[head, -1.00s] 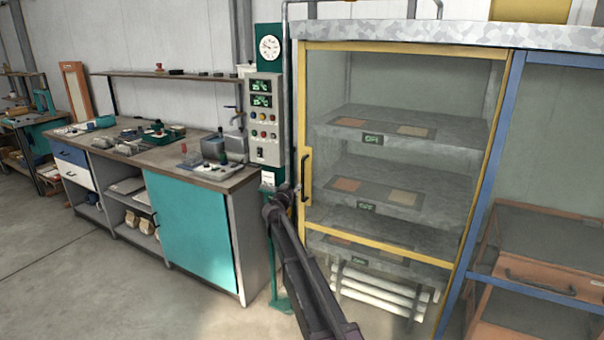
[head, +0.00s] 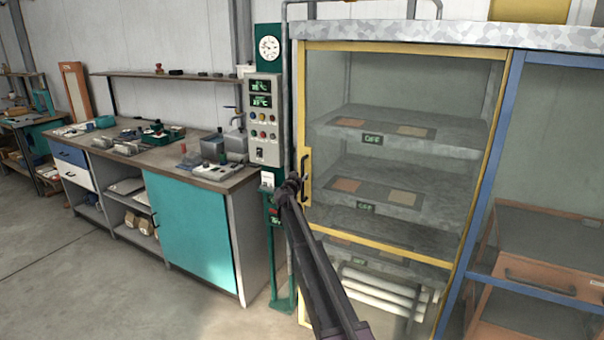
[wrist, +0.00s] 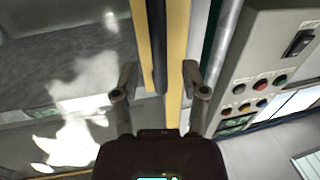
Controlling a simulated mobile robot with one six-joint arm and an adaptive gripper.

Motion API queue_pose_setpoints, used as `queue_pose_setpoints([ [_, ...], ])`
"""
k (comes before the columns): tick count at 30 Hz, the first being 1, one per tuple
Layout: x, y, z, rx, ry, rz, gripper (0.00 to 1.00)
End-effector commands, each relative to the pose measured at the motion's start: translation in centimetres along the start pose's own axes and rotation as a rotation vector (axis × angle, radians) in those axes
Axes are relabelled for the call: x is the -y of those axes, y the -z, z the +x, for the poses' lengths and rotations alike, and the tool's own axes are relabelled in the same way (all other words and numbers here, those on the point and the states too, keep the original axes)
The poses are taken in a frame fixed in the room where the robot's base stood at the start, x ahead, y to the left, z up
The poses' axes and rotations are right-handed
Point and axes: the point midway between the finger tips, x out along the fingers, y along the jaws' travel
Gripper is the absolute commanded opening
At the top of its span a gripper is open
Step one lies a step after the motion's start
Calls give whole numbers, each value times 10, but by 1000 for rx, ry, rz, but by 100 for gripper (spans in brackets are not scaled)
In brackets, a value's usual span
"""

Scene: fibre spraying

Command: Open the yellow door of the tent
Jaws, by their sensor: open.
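The yellow-framed glass door (head: 375,240) of the tent stands shut in the head view. Its dark vertical handle (head: 306,172) is on the left post of the frame. My gripper (head: 294,184) is at the left edge of the door, beside the lower part of the handle. In the wrist view my gripper (wrist: 160,78) is open, with one finger on each side. The dark handle (wrist: 157,45) and the yellow post (wrist: 175,60) show in the gap between the fingers. I cannot tell whether the fingers touch anything.
A control panel (head: 264,120) with buttons stands just left of the door. A workbench (head: 200,180) with a teal front is further left. A blue-framed section (head: 535,285) adjoins the door on the right. The floor at left is clear.

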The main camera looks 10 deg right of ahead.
Motion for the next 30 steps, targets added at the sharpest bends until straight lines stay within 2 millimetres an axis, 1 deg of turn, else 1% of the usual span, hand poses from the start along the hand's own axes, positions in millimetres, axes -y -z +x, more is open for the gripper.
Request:
queue_pose_setpoints([
  [1,1,0,10,0,-1,0,57],
  [3,1,0,18,0,0,0,57],
  [9,0,0,32,0,0,0,57],
  [21,0,0,34,0,0,0,57],
  [22,0,0,34,0,1,0,51],
  [23,0,0,34,0,1,0,42],
  [24,0,0,34,0,1,0,30],
  [26,0,0,34,0,1,0,12],
  [27,0,0,34,0,1,0,0],
  [30,0,0,34,0,1,0,0],
])
